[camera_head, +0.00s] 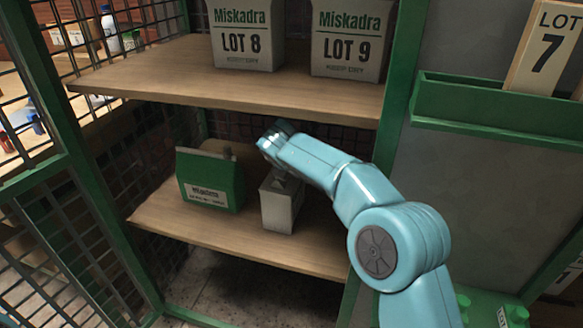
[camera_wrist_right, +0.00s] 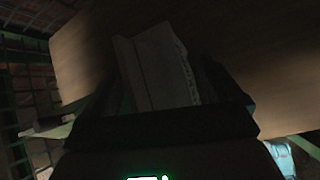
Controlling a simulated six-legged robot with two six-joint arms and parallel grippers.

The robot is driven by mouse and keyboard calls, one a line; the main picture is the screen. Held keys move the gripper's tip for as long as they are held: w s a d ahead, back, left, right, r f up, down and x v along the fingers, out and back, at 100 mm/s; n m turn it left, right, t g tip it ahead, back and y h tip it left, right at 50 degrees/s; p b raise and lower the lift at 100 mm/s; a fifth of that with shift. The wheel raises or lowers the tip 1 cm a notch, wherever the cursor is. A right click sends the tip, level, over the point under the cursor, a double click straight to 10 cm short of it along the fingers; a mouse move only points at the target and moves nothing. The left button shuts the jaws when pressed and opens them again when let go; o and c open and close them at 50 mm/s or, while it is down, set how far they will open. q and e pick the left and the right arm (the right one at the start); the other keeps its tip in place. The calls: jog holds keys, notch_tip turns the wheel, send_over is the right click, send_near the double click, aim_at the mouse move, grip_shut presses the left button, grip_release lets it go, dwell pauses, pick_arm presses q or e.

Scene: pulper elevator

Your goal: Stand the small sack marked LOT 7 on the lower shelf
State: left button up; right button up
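A small pale sack (camera_head: 281,203) stands upright on the lower shelf (camera_head: 235,236), right of a green pack. Its marking cannot be read. My right arm reaches in from the lower right, its wrist above and behind the sack; the fingers are hidden in the head view. In the dark right wrist view, the pale sack (camera_wrist_right: 160,65) lies between the fingers of my right gripper (camera_wrist_right: 165,92). Whether they press on it is too dark to tell. My left gripper is not in view.
The green pack (camera_head: 211,182) stands close left of the sack. Sacks LOT 8 (camera_head: 246,40) and LOT 9 (camera_head: 347,46) stand on the upper shelf (camera_head: 230,88) above. Green posts and mesh bound the shelves. A LOT 7 card (camera_head: 543,50) sits in a green tray (camera_head: 490,112).

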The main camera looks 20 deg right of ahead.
jog(key=shift+s+r, duration=0.1)
jog(key=shift+r, duration=0.25)
jog(key=shift+s+a+r+p, duration=0.25)
jog(key=shift+r+p, duration=0.3)
jog(key=shift+p, duration=0.15)
jog(key=s+a, duration=0.5)
jog(key=s, duration=0.5)
jog(key=shift+s+f+b, duration=0.35)
jog(key=shift+f, duration=0.05)
jog(key=shift+s+a, duration=0.1)
jog(key=shift+a, duration=0.05)
